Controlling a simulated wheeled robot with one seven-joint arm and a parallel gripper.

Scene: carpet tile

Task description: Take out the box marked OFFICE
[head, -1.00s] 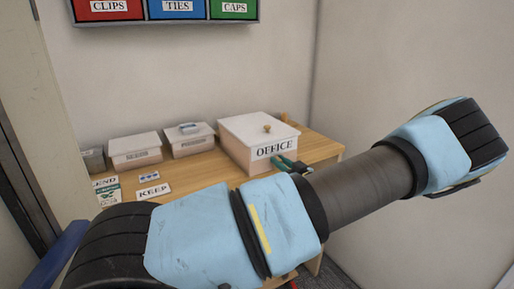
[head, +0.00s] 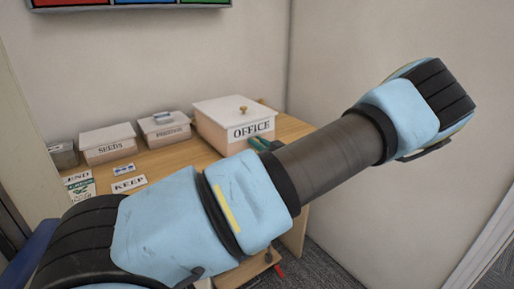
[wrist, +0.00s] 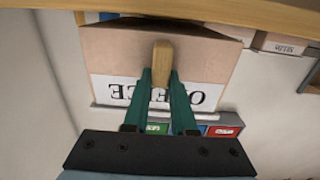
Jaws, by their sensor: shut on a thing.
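The box marked OFFICE (head: 215,132) stands on the wooden table (head: 180,162), with a white lid and a wooden knob on top. In the wrist view its front (wrist: 110,88) appears upside down, with a wooden handle (wrist: 162,60) sticking out. My gripper (wrist: 161,78) has its green fingers shut on this handle. In the head view the green fingers (head: 262,145) show at the box's lower front, partly hidden by my arm. The box rests on the table.
A box marked SEEDS (head: 108,146) and another white-lidded box (head: 166,127) stand left of the OFFICE box. A KEEP card (head: 129,183) lies in front. Coloured bins (head: 165,3) hang on the wall behind. A bare wall is at the right.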

